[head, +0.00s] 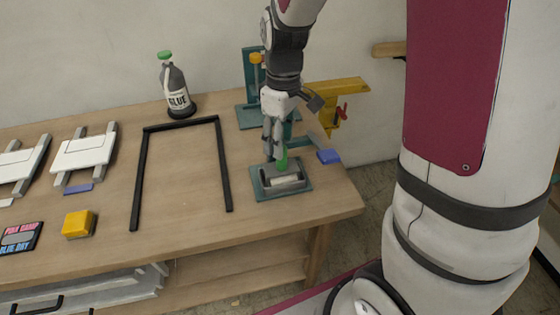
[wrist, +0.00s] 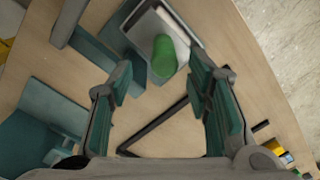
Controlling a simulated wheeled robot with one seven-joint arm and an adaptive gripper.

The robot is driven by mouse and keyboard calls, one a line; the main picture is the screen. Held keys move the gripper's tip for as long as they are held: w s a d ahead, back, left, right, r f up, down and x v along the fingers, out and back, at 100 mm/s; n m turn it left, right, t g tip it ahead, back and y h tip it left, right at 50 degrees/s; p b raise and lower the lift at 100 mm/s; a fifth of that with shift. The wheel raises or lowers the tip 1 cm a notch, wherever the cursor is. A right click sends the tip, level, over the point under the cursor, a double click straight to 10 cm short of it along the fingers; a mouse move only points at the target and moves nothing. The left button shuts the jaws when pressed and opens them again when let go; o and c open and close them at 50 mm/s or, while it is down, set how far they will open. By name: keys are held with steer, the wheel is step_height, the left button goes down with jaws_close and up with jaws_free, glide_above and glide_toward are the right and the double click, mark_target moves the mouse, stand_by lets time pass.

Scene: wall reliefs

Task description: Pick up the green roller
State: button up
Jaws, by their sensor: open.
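The green roller shows its green handle (head: 282,160) upright above a small grey tray (head: 264,182) near the bench's right end. In the wrist view the rounded green handle end (wrist: 163,54) lies ahead of and between the jaws. A white cylinder lies in the tray; how it joins the handle is hard to tell. My gripper (head: 272,150) points down, just left of the handle in the head view. In the wrist view my gripper (wrist: 160,85) has its two teal-padded fingers wide apart with nothing gripped. Any contact with the handle cannot be told.
The tray sits on a teal plate (head: 257,195). A teal stand (head: 250,75) and yellow clamp (head: 340,88) are behind. A black frame (head: 139,185), glue bottle (head: 177,90) and yellow block (head: 78,223) are left.

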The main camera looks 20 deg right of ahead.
mark_target(281, 164)
steer(key=shift+s+a+f, duration=0.1)
steer(key=shift+s+f, duration=0.05)
steer(key=shift+f, duration=1.4)
steer(key=shift+s+a+f, duration=0.1)
steer(key=shift+s+f, duration=0.05)
steer(key=shift+f, duration=1.35)
jaws_close()
